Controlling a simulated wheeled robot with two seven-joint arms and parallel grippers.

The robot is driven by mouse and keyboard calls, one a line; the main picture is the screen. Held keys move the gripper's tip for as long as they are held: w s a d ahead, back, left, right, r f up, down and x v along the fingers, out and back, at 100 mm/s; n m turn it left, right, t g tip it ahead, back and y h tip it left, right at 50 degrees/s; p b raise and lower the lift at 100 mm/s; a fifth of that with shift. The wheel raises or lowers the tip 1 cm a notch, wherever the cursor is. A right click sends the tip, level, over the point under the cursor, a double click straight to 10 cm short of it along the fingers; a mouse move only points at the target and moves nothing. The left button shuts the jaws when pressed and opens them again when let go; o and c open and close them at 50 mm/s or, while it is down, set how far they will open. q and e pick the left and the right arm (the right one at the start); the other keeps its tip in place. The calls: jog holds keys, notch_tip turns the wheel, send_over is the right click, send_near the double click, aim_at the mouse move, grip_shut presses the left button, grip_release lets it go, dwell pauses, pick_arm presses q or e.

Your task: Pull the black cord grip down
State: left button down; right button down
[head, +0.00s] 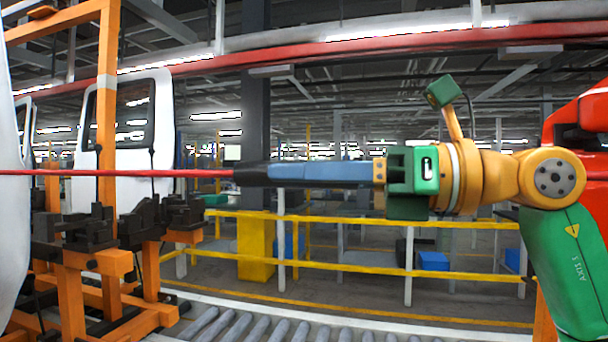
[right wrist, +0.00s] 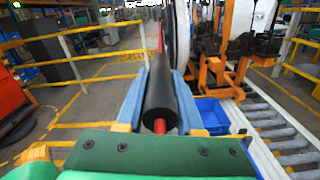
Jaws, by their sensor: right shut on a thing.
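The black cord grip (head: 250,176) is a dark sleeve on a taut red cord (head: 120,173), which runs level across the left half of the head view. My right gripper (head: 275,174) reaches in from the right, with its blue fingers shut on the grip. In the right wrist view the black grip (right wrist: 161,92) lies lengthwise between the two blue fingers (right wrist: 161,82). A short red end (right wrist: 159,126) sticks out of it towards the palm. The fingers partly hide the grip in the head view. My left gripper is not in view.
A white door (head: 145,130) hangs at the left near an orange frame (head: 106,90) with black clamps (head: 90,230). A roller conveyor (head: 270,326) runs along the bottom. Yellow railings (head: 340,264) stand behind. The air around my right gripper looks clear.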

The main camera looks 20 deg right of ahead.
dwell(0.5)
notch_tip(320, 180, down, 5)
jog(key=b, duration=0.3)
jog(key=shift+r+b, duration=0.15)
jog(key=shift+b, duration=0.25)
jog(key=c, duration=0.6)
grip_release()
jog(key=shift+w+a, duration=0.1)
jog(key=shift+o, duration=0.2)
jog(key=v, duration=0.7)
jog(key=shift+b, duration=0.4)
